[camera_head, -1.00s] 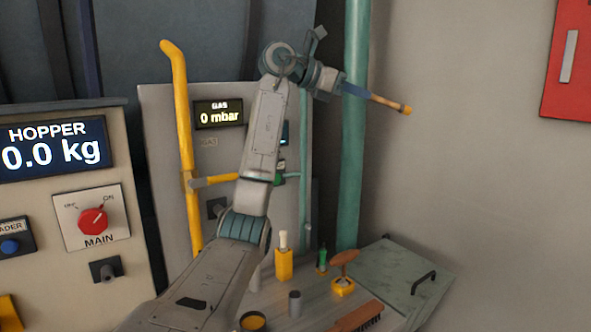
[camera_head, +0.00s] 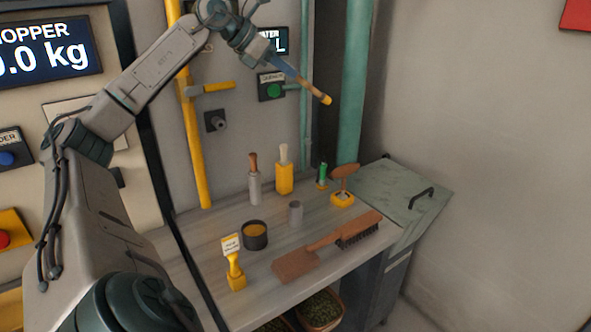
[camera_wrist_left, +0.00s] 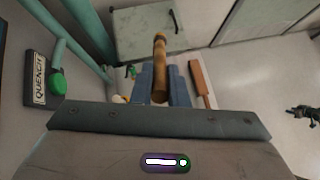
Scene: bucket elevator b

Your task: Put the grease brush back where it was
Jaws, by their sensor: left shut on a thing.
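My left gripper (camera_head: 285,67) is shut on a slim brown wooden piece with a yellowish tip, which looks like the grease brush (camera_head: 316,93). It is held in the air above the back of the bench, sloping down to the right. In the left wrist view the brush (camera_wrist_left: 160,65) sticks out between the blue fingers (camera_wrist_left: 160,86). On the bench (camera_head: 203,256) stand a dark pot with yellow grease (camera_head: 255,236) and an empty-looking grey cup (camera_head: 295,212). The place the brush came from is not clear. A small dark shape, probably my right gripper (camera_wrist_left: 304,113), shows in the left wrist view.
Upright on the bench are a brown-handled grey tool (camera_head: 254,182), a white-topped yellow holder (camera_head: 284,172), a green-topped item (camera_head: 321,177) and a brown-topped yellow stand (camera_head: 343,185). A hand brush (camera_head: 345,231) and yellow tag stand (camera_head: 234,268) are nearer. Pipes (camera_head: 355,90) rise behind.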

